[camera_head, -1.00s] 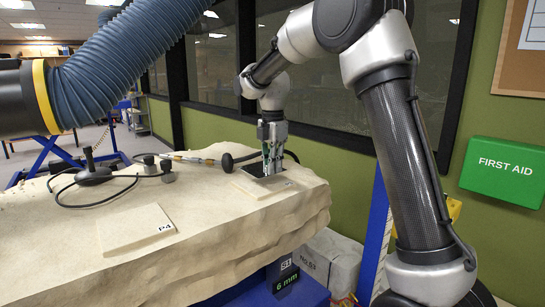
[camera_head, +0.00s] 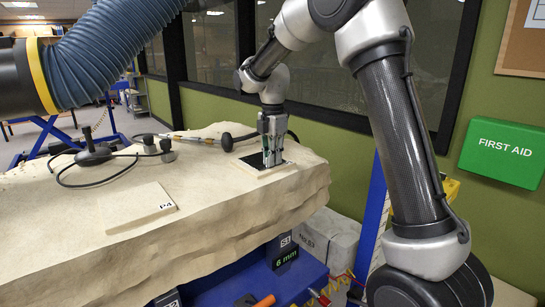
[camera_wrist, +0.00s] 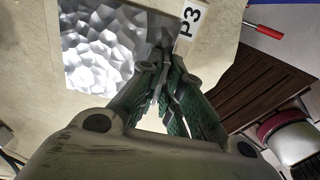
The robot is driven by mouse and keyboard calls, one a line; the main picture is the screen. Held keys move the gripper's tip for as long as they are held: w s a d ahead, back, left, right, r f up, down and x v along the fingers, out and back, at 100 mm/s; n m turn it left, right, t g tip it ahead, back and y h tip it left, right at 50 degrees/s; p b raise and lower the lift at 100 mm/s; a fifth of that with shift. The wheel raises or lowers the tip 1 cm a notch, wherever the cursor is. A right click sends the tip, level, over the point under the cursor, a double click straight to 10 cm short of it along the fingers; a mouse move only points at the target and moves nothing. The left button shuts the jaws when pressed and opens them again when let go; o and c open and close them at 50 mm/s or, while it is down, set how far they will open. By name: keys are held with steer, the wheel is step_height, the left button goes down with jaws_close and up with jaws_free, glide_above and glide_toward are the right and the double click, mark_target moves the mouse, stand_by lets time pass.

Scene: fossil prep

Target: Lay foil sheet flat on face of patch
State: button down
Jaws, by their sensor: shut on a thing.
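The foil sheet (camera_wrist: 95,48) shows as crinkled, shiny silver in the wrist view. In the head view the foil sheet (camera_head: 243,166) looks dark and lies over a pale patch on the far right top of the rock block. A P3 label (camera_wrist: 188,20) is beside the foil's right edge. My gripper (camera_wrist: 163,68) is shut on the foil at its right side, and its fingers hide that part. In the head view my gripper (camera_head: 272,164) points straight down at the sheet. I cannot tell whether the whole sheet touches the patch.
A pale tile marked P4 (camera_head: 142,208) lies nearer on the rock block (camera_head: 220,215). A black device with cables (camera_head: 92,155) sits to the left. A blue ribbed hose (camera_head: 115,50) hangs above. A window wall stands behind. A red-handled tool (camera_wrist: 265,30) lies beyond the rock.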

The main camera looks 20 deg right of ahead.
steer(key=shift+d+f, duration=0.1)
steer(key=shift+f, duration=0.05)
steer(key=c, duration=1.5)
jaws_free()
step_height(320, 180, up, 12)
